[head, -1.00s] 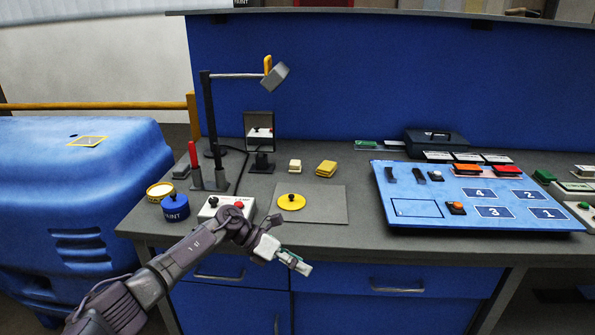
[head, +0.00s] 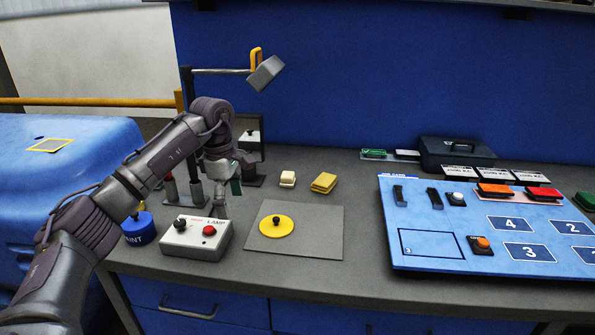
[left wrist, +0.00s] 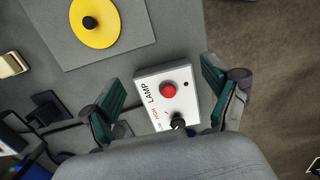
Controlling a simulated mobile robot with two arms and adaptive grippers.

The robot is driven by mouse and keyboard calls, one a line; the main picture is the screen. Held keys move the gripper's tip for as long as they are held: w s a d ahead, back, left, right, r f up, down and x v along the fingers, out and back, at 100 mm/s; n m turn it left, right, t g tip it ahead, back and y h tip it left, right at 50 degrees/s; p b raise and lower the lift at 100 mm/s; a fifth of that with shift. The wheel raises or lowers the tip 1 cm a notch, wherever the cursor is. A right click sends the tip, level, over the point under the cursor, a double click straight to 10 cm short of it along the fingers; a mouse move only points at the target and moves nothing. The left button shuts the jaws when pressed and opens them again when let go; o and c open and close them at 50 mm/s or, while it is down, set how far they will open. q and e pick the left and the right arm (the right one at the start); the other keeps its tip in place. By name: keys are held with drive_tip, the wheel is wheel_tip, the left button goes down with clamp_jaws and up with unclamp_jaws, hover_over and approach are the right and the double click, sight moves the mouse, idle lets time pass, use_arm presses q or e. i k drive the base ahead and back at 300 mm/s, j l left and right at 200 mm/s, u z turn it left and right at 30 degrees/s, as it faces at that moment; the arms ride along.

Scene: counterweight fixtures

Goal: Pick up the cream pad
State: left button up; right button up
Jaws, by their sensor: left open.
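The cream pad (head: 287,179) is a small pale block on the grey bench top, left of a yellow pad stack (head: 323,183). In the left wrist view the cream pad (left wrist: 12,64) lies at the left edge, well outside the jaws. My left gripper (head: 229,194) is above the bench, left of the cream pad and apart from it. In the left wrist view its green-lined fingers (left wrist: 162,84) are spread and empty, with the lamp box below between them. My right gripper is in neither view.
The lamp box (head: 196,240) with a red button stands at the bench front. A yellow disc with a black knob (head: 276,226) lies on a grey mat (head: 322,245). A lamp head (head: 266,72) overhangs behind. A blue numbered panel (head: 440,250) fills the right.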

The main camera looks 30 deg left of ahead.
sight(288, 177)
drive_tip(key=i, duration=1.2)
